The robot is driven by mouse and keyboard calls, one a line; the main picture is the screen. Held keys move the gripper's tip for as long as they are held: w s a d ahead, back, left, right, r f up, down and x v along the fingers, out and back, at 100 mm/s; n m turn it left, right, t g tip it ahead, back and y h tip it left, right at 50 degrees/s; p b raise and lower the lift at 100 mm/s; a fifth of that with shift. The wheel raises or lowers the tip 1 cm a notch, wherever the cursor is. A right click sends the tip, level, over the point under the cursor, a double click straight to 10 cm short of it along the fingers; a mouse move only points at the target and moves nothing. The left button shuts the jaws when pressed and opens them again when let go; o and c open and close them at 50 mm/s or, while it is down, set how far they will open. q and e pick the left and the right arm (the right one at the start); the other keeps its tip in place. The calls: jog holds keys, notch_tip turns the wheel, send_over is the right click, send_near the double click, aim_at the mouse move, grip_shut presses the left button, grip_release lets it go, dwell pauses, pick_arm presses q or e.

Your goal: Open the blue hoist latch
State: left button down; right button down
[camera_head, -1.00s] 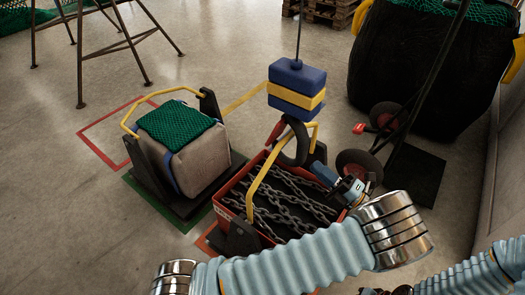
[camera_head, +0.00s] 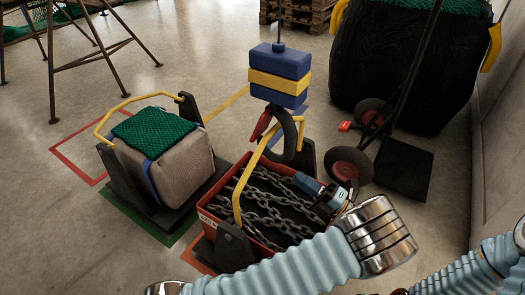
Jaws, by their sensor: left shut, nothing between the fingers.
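The blue hoist block (camera_head: 278,88) with a yellow middle band hangs from a cable. Below it is a dark curved hook (camera_head: 286,140) with a red latch (camera_head: 261,126) on its left side. The hook hangs at the yellow handle (camera_head: 247,172) of a red chain crate (camera_head: 209,220); whether the handle lies inside the hook I cannot tell. The latch slants away from the hook's body, but its exact position is unclear. My left gripper (camera_head: 303,182) is shut and empty by the crate's right side, below and right of the hook, apart from the latch. My right gripper is out of view.
A grey load with green netting (camera_head: 155,130) stands in a cradle with a yellow handle at left. A hand truck with red wheels (camera_head: 350,164) and a black bulk bag (camera_head: 400,70) stand at right.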

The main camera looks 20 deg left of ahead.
aim_at(252, 142)
pick_arm(q)
jog(key=shift+a, duration=0.1)
jog(key=b+x, duration=0.1)
jog(key=x, duration=1.2)
jog(key=shift+w+a+r, duration=0.1)
jog(key=shift+w+a, duration=0.05)
jog(key=shift+a, duration=0.2)
jog(key=a+p, duration=0.1)
jog(key=p, duration=0.1)
jog(key=a+y+p, duration=0.1)
jog(key=p, duration=0.1)
jog(key=shift+w+a+r+p, duration=0.15)
jog(key=shift+a+p, duration=0.2)
jog(key=shift+p, duration=0.05)
